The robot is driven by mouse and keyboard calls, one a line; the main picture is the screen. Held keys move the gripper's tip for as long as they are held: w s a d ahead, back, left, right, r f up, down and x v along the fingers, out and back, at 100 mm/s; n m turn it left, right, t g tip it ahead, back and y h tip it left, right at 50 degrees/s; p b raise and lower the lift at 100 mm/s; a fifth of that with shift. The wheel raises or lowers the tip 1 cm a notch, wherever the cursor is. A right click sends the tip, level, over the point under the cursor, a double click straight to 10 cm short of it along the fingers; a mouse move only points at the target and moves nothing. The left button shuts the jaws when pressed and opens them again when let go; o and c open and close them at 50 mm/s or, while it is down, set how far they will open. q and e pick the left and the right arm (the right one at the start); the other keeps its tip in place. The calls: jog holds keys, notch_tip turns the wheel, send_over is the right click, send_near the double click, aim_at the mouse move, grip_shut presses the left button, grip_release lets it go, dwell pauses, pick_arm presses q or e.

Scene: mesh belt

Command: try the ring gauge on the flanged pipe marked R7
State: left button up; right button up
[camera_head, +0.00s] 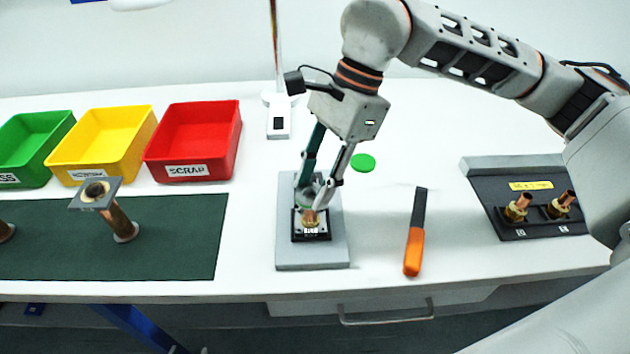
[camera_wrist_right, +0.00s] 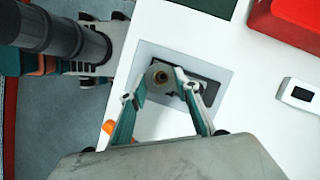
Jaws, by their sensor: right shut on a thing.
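My right gripper (camera_head: 313,198) points down over a grey stand (camera_head: 285,250). I cannot tell whether this piece is the ring gauge. Below the fingertips, a copper-coloured part (camera_head: 310,222) shows at a black block with a white label too small to read. A copper flanged pipe (camera_head: 119,220) with a square grey plate at its top stands on the green mat (camera_head: 180,250). No R7 mark is legible. My left gripper is not seen.
Green (camera_head: 30,150), yellow (camera_head: 100,140) and red SCRAP bins (camera_head: 195,135) stand behind the mat. An orange-handled tool (camera_head: 413,250) lies right of the stand. A dark rack (camera_head: 500,200) holds two brass fittings. A green disc (camera_head: 363,162) lies behind the stand.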

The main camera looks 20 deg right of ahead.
notch_tip(320, 180, up, 6)
jog(key=p, duration=0.3)
dwell(0.6)
jog(key=shift+w, duration=0.1)
